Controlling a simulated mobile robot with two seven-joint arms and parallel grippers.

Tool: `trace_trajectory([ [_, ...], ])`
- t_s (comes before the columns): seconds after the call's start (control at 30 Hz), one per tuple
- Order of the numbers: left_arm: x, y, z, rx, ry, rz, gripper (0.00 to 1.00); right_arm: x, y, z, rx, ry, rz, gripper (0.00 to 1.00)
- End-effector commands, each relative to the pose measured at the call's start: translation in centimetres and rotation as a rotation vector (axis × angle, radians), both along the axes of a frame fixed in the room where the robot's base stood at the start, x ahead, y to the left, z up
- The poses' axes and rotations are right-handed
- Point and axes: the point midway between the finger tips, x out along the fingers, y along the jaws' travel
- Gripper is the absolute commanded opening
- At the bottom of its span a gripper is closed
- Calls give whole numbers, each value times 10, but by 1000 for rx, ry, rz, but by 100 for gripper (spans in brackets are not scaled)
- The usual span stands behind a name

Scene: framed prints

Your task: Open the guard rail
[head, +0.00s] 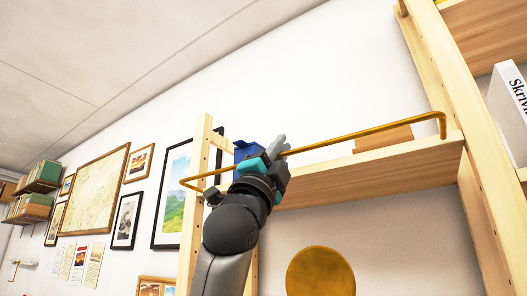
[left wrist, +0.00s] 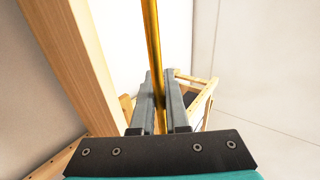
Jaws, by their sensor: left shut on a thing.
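The guard rail is a thin golden bar (head: 362,132) with bent ends. In the head view it runs in front of a wooden shelf board (head: 375,172), from the left post to the right post. My left gripper (head: 279,148) is at the left half of the bar and shut on it. In the left wrist view the bar (left wrist: 153,45) passes between the two grey fingers (left wrist: 159,100). The arm hides part of the shelf's left side. My right gripper is in neither view.
Wooden shelf posts (head: 196,205) stand left and right (head: 447,70). A blue object (head: 245,149) is behind the gripper. White books (head: 509,105) stand at right. A round golden disc (head: 320,272) is below the shelf. Framed prints (head: 95,190) hang on the left wall.

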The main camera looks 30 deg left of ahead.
Motion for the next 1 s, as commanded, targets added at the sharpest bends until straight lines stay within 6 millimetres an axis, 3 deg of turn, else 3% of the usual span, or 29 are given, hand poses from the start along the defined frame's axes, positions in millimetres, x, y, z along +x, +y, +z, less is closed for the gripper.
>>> trace_trajectory([
  [0.1,2,6,11,2,78,14,0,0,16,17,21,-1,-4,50],
  [0.23,5,6,13,5,145,13,0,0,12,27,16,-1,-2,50],
  [0.7,7,5,10,7,186,11,0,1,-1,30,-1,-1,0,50],
  [0.73,7,5,10,7,186,11,15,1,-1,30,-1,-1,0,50],
  [1.0,6,5,11,8,184,10,42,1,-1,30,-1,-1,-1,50],
])
